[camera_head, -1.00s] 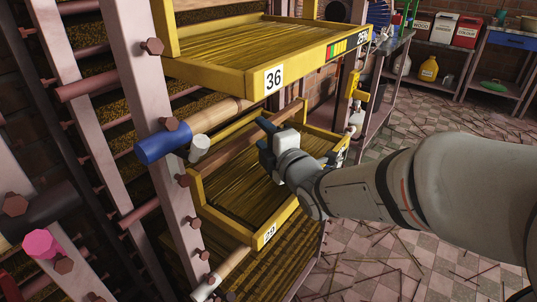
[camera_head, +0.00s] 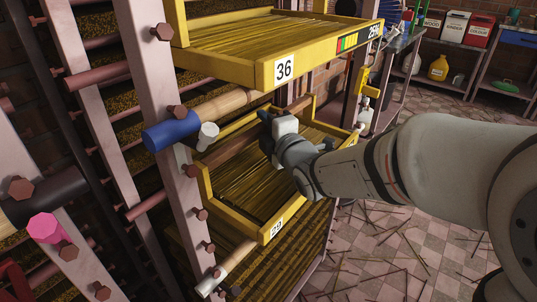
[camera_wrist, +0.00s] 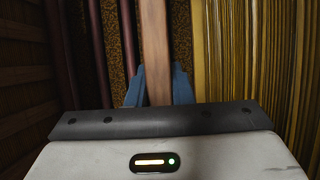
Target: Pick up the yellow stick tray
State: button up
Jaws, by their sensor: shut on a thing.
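The yellow stick tray labelled 29 (camera_head: 262,236) has a yellow frame and is filled with thin brown sticks. A brown wooden bar (camera_head: 232,142) crosses the lower tray. My gripper (camera_head: 268,128) reaches in from the right over the lower tray. In the wrist view its blue fingers (camera_wrist: 157,88) are shut on the wooden bar (camera_wrist: 155,45), with sticks to the right. The far end of the lower tray is partly hidden by my arm and the upper tray.
Pink rack posts (camera_head: 160,110) with bolts and a blue-ended roller (camera_head: 172,135) stand close on the left. More sticks lie beneath the lower tray. Loose sticks litter the tiled floor (camera_head: 380,250). Shelves with bins (camera_head: 455,27) stand at the back right.

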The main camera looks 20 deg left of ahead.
grip_shut()
jog(key=shift+r, duration=0.25)
jog(key=shift+d+r+p, duration=0.1)
jog(key=shift+r+p, duration=0.15)
jog(key=shift+p, duration=0.1)
notch_tip(320, 180, up, 6)
jog(key=p, duration=0.2)
jog(key=shift+s+r+p, duration=0.1)
jog(key=shift+r+p, duration=0.05)
jog(key=shift+p, duration=0.2)
jog(key=s+d+p, duration=0.1)
jog(key=s+d, duration=0.2)
jog(key=d, duration=0.6)
jog(key=s+d+p, duration=0.1)
jog(key=s+d, duration=0.3)
jog(key=d, duration=0.5)
jog(key=shift+s, duration=0.25)
jog(key=shift+d, duration=0.1)
